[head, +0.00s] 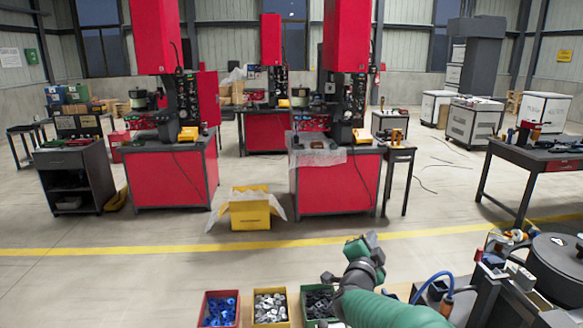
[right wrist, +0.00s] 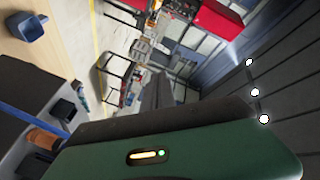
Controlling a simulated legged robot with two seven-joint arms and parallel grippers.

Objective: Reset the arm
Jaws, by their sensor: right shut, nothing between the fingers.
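My right arm (head: 385,305) reaches in from the bottom of the head view, green with grey joints, and is bent upward. My right gripper (head: 372,240) is at its far end, raised and small in the picture. It is shut and empty. In the right wrist view, a grey finger shape (right wrist: 157,92) shows beyond the dark edge of my green wrist housing, with nothing held. My left gripper is in neither view.
Bins of red (head: 204,308), yellow (head: 254,310) and green (head: 303,303) hold blue, grey and dark parts at the bottom. A round dark bowl feeder (head: 556,262) stands to the right. Red machines (head: 170,180) stand beyond open floor. The right wrist view shows a blue cup-shaped part (right wrist: 33,27).

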